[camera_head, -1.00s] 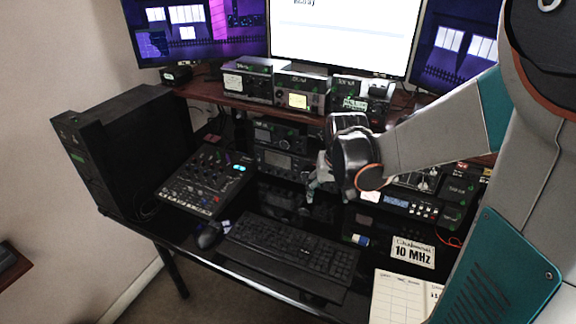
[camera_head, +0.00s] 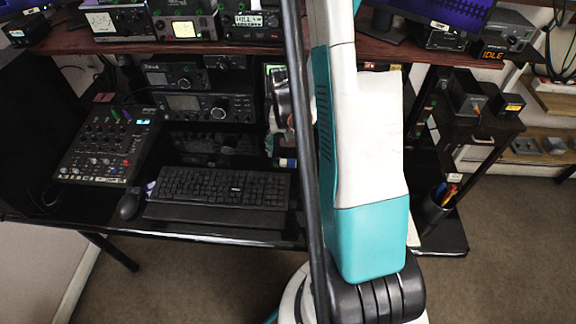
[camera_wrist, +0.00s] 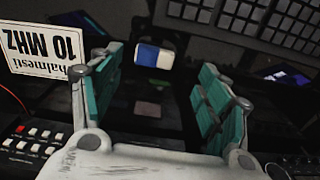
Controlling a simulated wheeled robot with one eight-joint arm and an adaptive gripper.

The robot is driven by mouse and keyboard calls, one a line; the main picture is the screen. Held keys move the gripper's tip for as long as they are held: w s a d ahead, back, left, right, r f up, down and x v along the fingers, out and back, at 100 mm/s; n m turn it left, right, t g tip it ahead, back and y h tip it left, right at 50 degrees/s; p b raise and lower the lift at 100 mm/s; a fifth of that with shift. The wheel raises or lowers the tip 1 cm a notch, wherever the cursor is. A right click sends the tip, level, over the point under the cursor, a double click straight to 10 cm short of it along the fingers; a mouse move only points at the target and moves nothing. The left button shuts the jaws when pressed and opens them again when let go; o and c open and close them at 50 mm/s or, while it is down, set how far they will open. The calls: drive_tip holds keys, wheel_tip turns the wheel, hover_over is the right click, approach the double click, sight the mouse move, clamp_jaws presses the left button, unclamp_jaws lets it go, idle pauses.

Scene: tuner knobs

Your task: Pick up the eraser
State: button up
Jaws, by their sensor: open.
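The eraser is a small blue and white block (camera_wrist: 153,57) lying on the black desk. In the wrist view it shows at the top centre, just beyond the fingertips and between the lines of the two fingers. My gripper (camera_wrist: 160,80) is open and empty, with teal pads on both fingers. In the head view the eraser (camera_head: 287,162) is a small patch right of the keyboard, close to my arm. My gripper there is mostly hidden behind my arm.
A black keyboard (camera_head: 222,187) lies left of the eraser, with a mouse (camera_head: 130,204) beyond it. A mixer (camera_head: 108,147) and radios (camera_head: 205,107) stand behind. A "10 MHZ" card (camera_wrist: 42,42) shows at the wrist view's upper left. A pen cup (camera_head: 437,208) stands at the right.

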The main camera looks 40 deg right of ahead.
sight(288, 164)
drive_tip(key=shift+s+d+f+b, duration=0.15)
drive_tip(key=shift+f+b, duration=0.55)
drive_tip(key=shift+f, duration=0.85)
drive_tip(key=shift+s+a+f+b, duration=0.15)
drive_tip(key=shift+f+b, duration=0.55)
drive_tip(key=shift+f, duration=0.8)
drive_tip(key=shift+s+d+r, duration=0.1)
drive_tip(key=c, duration=1)
